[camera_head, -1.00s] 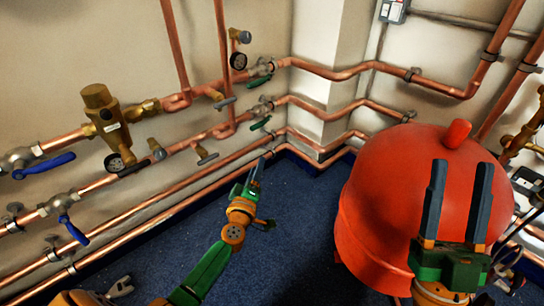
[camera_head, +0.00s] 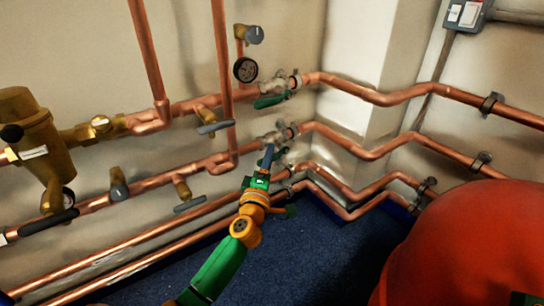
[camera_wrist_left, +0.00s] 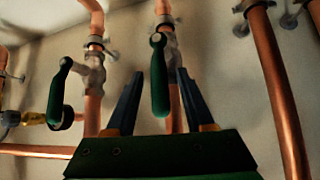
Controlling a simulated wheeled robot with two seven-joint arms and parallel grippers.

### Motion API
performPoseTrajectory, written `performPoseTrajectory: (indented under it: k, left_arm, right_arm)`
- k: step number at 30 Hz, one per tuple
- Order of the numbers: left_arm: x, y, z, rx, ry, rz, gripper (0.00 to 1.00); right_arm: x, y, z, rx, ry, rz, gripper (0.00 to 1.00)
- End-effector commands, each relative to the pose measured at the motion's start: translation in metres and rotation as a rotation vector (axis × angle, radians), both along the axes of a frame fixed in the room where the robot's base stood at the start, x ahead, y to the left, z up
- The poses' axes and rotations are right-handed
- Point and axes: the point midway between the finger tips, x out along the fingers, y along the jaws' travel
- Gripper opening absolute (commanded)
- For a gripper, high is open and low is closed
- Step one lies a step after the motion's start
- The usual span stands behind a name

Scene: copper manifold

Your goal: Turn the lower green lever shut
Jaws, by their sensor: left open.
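The lower green lever (camera_wrist_left: 159,80) is long and rounded and sits on a metal valve on a copper pipe. In the left wrist view it lies between my left gripper's fingers, with a gap on each side. In the head view the lower lever's valve (camera_head: 276,139) shows, but my gripper mostly hides the lever. The upper green lever (camera_head: 271,101) is above it; it also shows in the left wrist view (camera_wrist_left: 58,90), left of the fingers. My left gripper (camera_head: 267,158) is open and empty. My right gripper's fingers are out of view.
Copper pipes (camera_head: 340,138) run along the wall and around the corner. A pressure gauge (camera_head: 245,69) and grey-handled valves (camera_head: 188,203) are close by. A red tank (camera_head: 465,250) stands at lower right. The blue floor (camera_head: 310,255) between is clear.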

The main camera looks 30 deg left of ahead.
Motion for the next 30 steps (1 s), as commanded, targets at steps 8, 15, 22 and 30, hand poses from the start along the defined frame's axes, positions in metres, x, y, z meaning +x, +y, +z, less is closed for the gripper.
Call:
performPoseTrajectory:
  k: [8, 15, 22, 30]
  left_arm:
    - [0.0, -0.0001, -0.0002, 0.0, 0.0, 0.0, 0.02]
    - [0.0, -0.0001, -0.0004, 0.001, 0.0, 0.0, 0.0]
    - [0.0, -0.0002, -0.0007, 0.001, 0.001, 0.0, 0.0]
    - [0.0, -0.0002, -0.0008, 0.001, 0.001, 0.0, 0.0]
  right_arm:
    - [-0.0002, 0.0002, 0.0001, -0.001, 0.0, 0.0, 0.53]
    - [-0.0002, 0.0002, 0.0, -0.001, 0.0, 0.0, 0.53]
    - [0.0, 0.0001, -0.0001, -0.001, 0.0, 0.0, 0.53]
    - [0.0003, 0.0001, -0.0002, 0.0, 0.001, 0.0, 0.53]
